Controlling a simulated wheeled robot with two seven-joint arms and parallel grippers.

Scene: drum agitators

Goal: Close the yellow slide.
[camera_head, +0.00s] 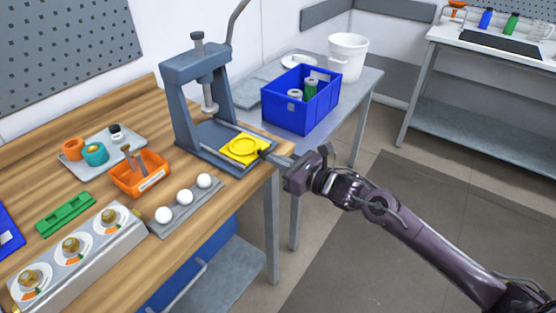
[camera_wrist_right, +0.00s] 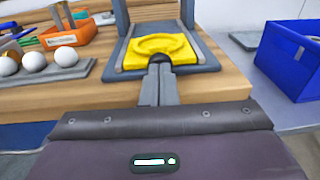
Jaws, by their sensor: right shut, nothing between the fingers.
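The yellow slide (camera_head: 243,148) sits on the base of the grey press (camera_head: 195,110), toward the front right of that base. My left gripper is not in view.
An orange bin (camera_head: 140,175), a tray with white balls (camera_head: 184,198) and a dial panel (camera_head: 75,255) stand on the wooden bench left of the press. A blue crate (camera_head: 300,100) and white bucket (camera_head: 348,55) stand on the grey table behind. Floor at right is clear.

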